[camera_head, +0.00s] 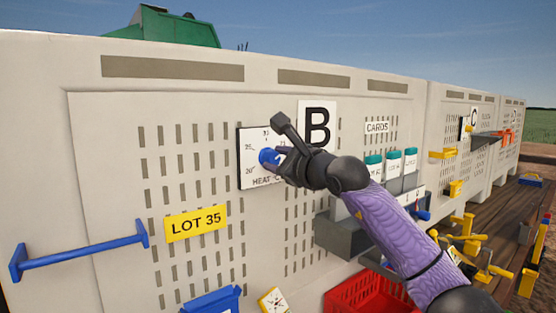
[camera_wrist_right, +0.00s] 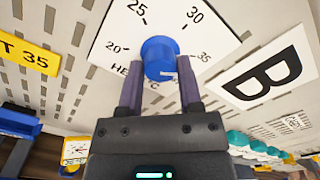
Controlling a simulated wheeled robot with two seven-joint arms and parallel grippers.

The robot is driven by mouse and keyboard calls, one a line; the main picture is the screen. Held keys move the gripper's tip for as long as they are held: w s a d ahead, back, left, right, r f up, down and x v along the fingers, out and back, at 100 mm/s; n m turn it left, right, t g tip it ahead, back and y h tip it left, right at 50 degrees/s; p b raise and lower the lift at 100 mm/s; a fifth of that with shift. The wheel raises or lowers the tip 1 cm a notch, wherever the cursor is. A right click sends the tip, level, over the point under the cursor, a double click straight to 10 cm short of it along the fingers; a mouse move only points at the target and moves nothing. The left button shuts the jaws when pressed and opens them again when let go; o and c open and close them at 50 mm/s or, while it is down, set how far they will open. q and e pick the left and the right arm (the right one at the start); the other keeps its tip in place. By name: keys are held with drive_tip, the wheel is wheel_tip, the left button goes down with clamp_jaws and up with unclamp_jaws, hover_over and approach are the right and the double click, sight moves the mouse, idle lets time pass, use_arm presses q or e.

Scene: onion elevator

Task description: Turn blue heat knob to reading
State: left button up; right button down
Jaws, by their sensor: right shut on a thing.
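The blue heat knob (camera_head: 268,156) is on a white dial plate (camera_head: 250,172) marked HEAT, on the pale slatted wall. In the right wrist view the knob (camera_wrist_right: 160,50) sits in the middle of the dial, with 20, 25, 30 and 35 around it. My right gripper (camera_head: 281,159) is shut on the knob, with one finger on each side of it in the right wrist view (camera_wrist_right: 160,84). A small pale mark shows on the knob's lower edge; I cannot tell which reading it points to. My left gripper is not in view.
A B sign (camera_head: 317,125) is right of the dial. A yellow LOT 35 label (camera_head: 195,224) and a blue rail (camera_head: 85,253) are lower left. Several teal-capped jars stand on a grey shelf (camera_head: 345,238) at the right, above a red crate (camera_head: 345,299).

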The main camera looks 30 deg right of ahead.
drive_tip(key=shift+c, duration=1.3)
unclamp_jaws()
drive_tip(key=shift+s+f+b, duration=0.1)
drive_tip(key=shift+s+b, duration=0.15)
drive_tip(key=shift+b, duration=0.05)
drive_tip(key=s+b, duration=0.5)
drive_tip(key=s, duration=0.4)
drive_tip(key=shift+s+d, duration=0.2)
drive_tip(key=shift+d, duration=0.2)
